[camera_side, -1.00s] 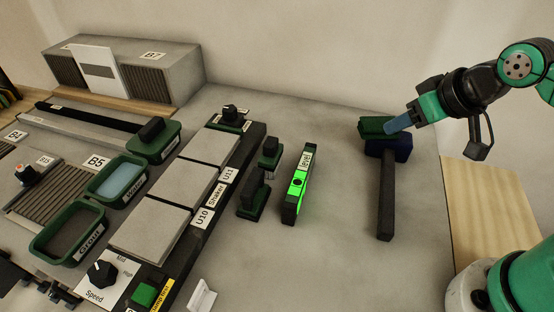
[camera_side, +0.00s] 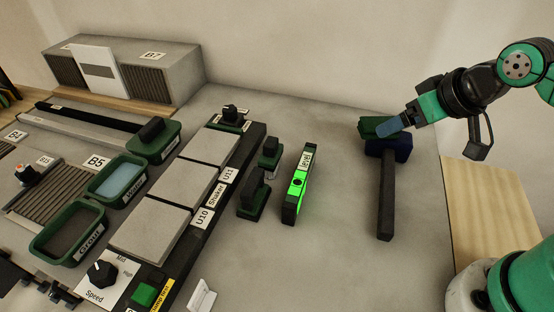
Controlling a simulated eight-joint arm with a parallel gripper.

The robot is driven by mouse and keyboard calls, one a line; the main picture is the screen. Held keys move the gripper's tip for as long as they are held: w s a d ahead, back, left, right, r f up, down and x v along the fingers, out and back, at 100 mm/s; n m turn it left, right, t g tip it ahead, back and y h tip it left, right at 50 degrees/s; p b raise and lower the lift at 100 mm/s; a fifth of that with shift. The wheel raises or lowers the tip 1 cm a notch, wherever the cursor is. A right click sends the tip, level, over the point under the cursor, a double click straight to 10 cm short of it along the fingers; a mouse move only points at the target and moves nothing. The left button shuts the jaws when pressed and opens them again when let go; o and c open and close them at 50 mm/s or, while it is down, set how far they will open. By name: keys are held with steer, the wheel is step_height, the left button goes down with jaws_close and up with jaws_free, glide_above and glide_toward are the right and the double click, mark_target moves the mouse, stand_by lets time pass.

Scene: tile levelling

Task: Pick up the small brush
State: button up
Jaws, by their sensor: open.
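Two dark green tools with black grips stand beside the tile rack: a smaller one (camera_side: 269,153) behind and a larger one (camera_side: 253,196) in front. The smaller one may be the small brush, but I cannot tell for sure. My gripper (camera_side: 386,128) is well to their right, with its bluish fingers pointing left and down. It is open and holds nothing that I can see. Its fingertips overlap a dark green block (camera_side: 370,124) and are close to the blue head of a mallet (camera_side: 386,195). Whether they touch either is unclear.
A bright green level (camera_side: 298,187) stands between the tools and the mallet. The shaker rack with grey tiles (camera_side: 180,187) is to the left, with green Grout (camera_side: 68,238) and water (camera_side: 117,183) tubs beyond it. The grey table is clear in front of the mallet.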

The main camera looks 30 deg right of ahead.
steer(key=w+a+n+h, duration=0.1)
steer(key=w+a+n, duration=0.25)
steer(key=n, duration=0.45)
steer(key=n+t+h, duration=0.4)
steer(key=n+t, duration=0.1)
steer(key=n, duration=1.7)
glide_toward(270, 145)
steer(key=x, duration=0.4)
steer(key=shift+s+d+r, duration=0.1)
steer(key=shift+d+r, duration=0.05)
steer(key=shift+d, duration=0.15)
steer(key=shift+a+n, duration=0.25)
steer(key=shift+n, duration=0.35)
steer(key=shift+f, duration=0.25)
steer(key=shift+x, duration=2.65)
steer(key=shift+r, duration=0.1)
jaws_close()
